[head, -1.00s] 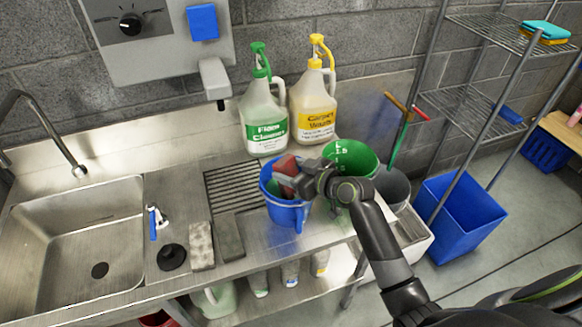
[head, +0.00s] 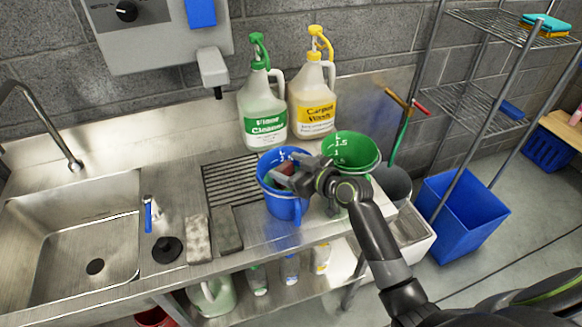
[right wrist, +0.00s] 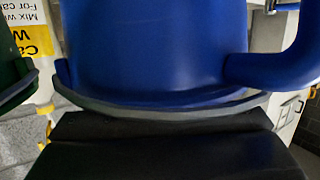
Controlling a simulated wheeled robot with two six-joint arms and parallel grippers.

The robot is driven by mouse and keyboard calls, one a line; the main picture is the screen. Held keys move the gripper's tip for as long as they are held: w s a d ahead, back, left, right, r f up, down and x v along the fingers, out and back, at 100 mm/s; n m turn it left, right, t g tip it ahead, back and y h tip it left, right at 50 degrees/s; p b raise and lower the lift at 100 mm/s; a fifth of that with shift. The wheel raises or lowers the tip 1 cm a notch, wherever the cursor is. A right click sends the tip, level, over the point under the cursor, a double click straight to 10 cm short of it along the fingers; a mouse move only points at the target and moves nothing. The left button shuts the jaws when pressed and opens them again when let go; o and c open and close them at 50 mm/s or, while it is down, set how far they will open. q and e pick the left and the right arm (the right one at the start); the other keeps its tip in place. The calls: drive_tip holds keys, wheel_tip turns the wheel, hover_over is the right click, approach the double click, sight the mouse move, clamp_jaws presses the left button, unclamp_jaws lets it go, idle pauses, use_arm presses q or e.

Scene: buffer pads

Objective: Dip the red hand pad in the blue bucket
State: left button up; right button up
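The blue bucket (head: 286,207) stands on the steel counter, right of the drain grooves. My right gripper (head: 286,180) reaches over its right rim from the right. It is shut on the red hand pad (head: 286,168), which sits inside the bucket mouth, partly hidden by the gripper and rim. In the right wrist view the blue bucket (right wrist: 155,45) fills the upper middle, with a dark flat surface below it; the red face of the pad does not show there. I cannot tell how deep the pad sits. My left gripper is not in view.
A green bucket (head: 352,150) stands close on the right, behind my right arm. Floor cleaner (head: 262,110) and carpet wash (head: 312,100) jugs stand behind. Two grey pads (head: 213,235) lie left of the blue bucket, near the sink (head: 70,240).

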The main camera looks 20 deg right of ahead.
drive_tip(key=shift+o, duration=1.2)
drive_tip(key=f, duration=0.1)
drive_tip(key=s+f, duration=0.1)
drive_tip(key=f, duration=0.1)
drive_tip(key=shift+d+f+g, duration=0.15)
drive_tip(key=shift+f+g, duration=0.1)
drive_tip(key=shift+g, duration=0.15)
drive_tip(key=r+b+v, duration=0.2)
drive_tip(key=b+v, duration=0.1)
drive_tip(key=v, duration=1.4)
drive_tip(key=shift+r+t, duration=0.35)
drive_tip(key=shift+t, duration=0.05)
drive_tip(key=shift+f, duration=0.1)
idle(0.9)
